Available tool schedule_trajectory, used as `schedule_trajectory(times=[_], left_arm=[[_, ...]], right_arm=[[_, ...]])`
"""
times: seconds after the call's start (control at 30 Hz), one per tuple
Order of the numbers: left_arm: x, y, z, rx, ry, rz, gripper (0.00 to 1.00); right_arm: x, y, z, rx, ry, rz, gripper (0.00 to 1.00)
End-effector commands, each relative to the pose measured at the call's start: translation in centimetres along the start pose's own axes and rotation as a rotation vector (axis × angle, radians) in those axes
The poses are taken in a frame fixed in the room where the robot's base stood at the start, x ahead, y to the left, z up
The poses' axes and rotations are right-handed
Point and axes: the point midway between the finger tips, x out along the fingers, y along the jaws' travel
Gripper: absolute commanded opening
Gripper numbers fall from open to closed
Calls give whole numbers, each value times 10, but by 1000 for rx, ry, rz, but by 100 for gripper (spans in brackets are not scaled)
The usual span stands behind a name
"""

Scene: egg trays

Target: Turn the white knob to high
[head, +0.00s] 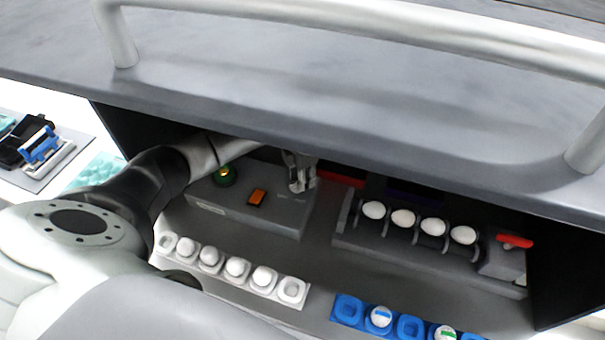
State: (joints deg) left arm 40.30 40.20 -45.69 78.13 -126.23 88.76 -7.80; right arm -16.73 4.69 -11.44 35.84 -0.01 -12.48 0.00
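My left gripper (301,184) points down at the right end of a grey control box (230,207) under the overhanging shelf. Its fingers are small and dark in the picture, so I cannot tell if they are open or shut. The white knob does not show clearly; the gripper may cover it. The box also carries an orange switch (257,197) and a green round button (224,176) with a yellowish centre. My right gripper is not in view.
A white egg tray (292,290) lies in front of the box, a blue tray (348,309) at the lower right. A grey roller unit (384,251) with several eggs and a red handle (515,241) stands right. The grey shelf (330,110) overhangs my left arm.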

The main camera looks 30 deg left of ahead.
Motion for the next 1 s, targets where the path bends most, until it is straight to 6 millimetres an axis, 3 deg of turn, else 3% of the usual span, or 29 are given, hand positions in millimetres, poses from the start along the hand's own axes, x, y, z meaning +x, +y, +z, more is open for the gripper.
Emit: schedule_trajectory(times=[0.2,0.47,1.0], left_arm=[[1,0,0,0,0,0,31],[0,0,0,0,0,0,0],[1,2,0,-100,-1,1,0]], right_arm=[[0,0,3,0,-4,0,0],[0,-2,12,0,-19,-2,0],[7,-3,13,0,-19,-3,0]])
